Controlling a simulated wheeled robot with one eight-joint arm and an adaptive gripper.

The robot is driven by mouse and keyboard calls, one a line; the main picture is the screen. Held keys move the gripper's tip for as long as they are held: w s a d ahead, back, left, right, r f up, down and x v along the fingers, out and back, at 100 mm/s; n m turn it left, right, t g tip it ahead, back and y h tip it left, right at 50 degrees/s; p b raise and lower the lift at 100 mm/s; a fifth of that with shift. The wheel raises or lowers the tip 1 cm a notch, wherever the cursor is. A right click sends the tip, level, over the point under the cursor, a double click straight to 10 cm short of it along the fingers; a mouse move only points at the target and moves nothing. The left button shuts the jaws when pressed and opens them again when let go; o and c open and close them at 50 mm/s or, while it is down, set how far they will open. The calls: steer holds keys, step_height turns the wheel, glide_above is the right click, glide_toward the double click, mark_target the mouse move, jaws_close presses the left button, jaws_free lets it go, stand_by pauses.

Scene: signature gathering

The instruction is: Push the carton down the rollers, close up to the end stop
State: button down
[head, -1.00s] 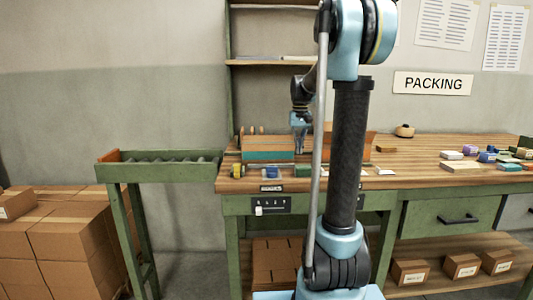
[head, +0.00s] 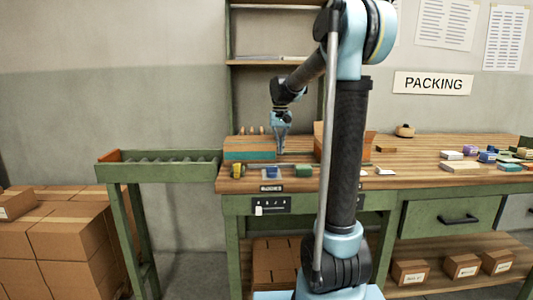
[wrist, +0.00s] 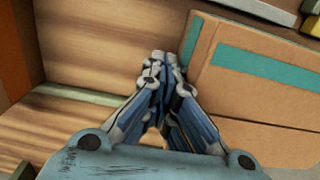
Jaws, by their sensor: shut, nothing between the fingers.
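The carton (head: 250,148), brown with a teal band, lies on the left part of the wooden bench, near the inner end of the roller track (head: 170,158). The track's end stop (head: 109,156) is at its far left end. My gripper (head: 281,151) points down at the carton's right end. In the wrist view the carton (wrist: 265,95) with its teal tape lies right beside my closed, empty fingers (wrist: 160,56). The fingers look close against its side, but I cannot tell whether they touch.
An open brown box (head: 320,140) stands right of my gripper, partly behind my arm. Small items, such as a yellow one (head: 238,171) and a green one (head: 303,171), lie along the bench's front edge. The rollers look clear.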

mark_target(251, 140)
steer(key=shift+a, duration=6)
steer(key=a, duration=2)
steer(key=shift+a, duration=8.4)
steer(key=shift+d, duration=1.3)
steer(key=shift+r, duration=0.1)
